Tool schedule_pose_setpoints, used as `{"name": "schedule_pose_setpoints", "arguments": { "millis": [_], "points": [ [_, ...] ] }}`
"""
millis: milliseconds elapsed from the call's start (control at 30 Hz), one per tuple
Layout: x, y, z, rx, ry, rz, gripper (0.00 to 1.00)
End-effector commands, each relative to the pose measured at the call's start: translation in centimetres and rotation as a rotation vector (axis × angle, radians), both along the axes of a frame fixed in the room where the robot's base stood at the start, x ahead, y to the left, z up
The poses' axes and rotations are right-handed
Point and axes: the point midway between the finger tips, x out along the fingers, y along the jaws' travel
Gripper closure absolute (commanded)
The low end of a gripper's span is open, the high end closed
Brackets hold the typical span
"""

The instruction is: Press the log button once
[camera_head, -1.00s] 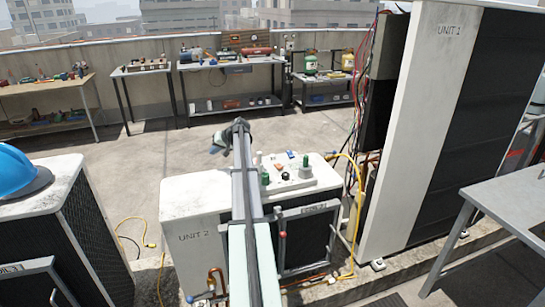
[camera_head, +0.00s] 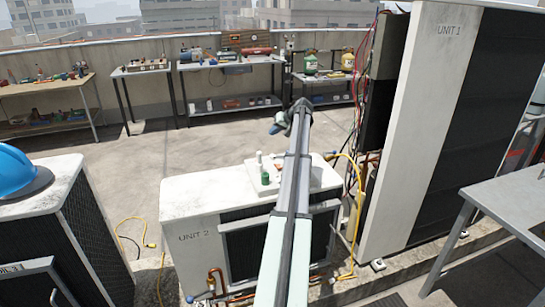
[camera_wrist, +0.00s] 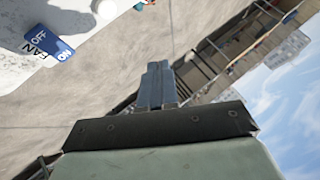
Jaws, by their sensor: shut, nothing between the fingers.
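A white control panel (camera_head: 325,178) sits on top of the UNIT 2 condenser (camera_head: 190,196). A green knob (camera_head: 265,178) and a white upright post (camera_head: 259,156) show at its left side. My arm crosses the panel and hides its middle. No label reading log can be read, so I cannot tell which control is the log button. My gripper (camera_head: 277,125) is beyond the panel, apart from it. In the wrist view its shut, empty fingers (camera_wrist: 158,68) point over concrete. A blue FAN switch (camera_wrist: 52,44) marked OFF and ON shows at upper left, beside a white rounded piece (camera_wrist: 106,10).
The tall UNIT 1 condenser (camera_head: 420,130) stands at right, with hanging wires and a yellow hose (camera_head: 356,185) beside it. Benches with tools (camera_head: 230,65) line the back wall. A blue hard hat (camera_head: 18,172) is at left. Open concrete floor (camera_head: 130,165) lies behind UNIT 2.

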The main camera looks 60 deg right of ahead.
Motion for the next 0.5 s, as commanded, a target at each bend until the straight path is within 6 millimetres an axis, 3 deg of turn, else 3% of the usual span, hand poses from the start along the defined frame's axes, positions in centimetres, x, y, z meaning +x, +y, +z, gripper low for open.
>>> {"name": "schedule_pose_setpoints", "arguments": {
  "millis": [500],
  "points": [
    [-0.04,-0.02,-0.39,0.0,0.0,0.0,1.0]
  ]
}}
